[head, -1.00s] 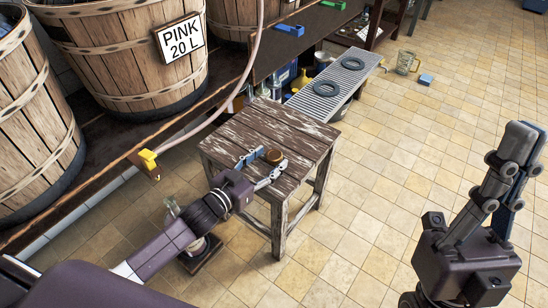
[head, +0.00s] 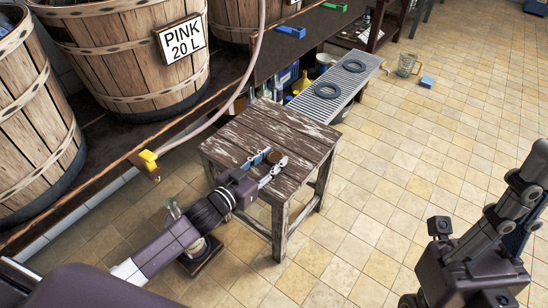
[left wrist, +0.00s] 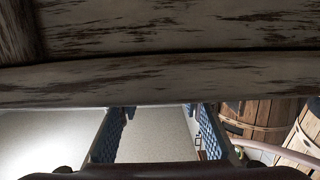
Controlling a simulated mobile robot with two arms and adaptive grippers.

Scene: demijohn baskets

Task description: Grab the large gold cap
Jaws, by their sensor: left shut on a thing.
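The gold cap (head: 273,157) is a small brown-gold round piece at the stool top (head: 250,125). My left gripper (head: 271,160) reaches over the stool's front edge, and its two fingers are shut on the cap, one on each side. The cap's lower part is hidden by the fingers, so I cannot tell whether it touches the wood. In the left wrist view the blue-padded fingers (left wrist: 155,135) show, but I cannot make out the cap. My right gripper (head: 525,195) is at the right edge, partly cut off, away from the stool; its opening is unclear.
Wooden tubs stand on the shelf at left, one labelled PINK 20 L (head: 181,39). A glass vessel (head: 175,210) stands below my left arm. A grated bench (head: 335,92) holds two dark rings. The tiled floor right is open.

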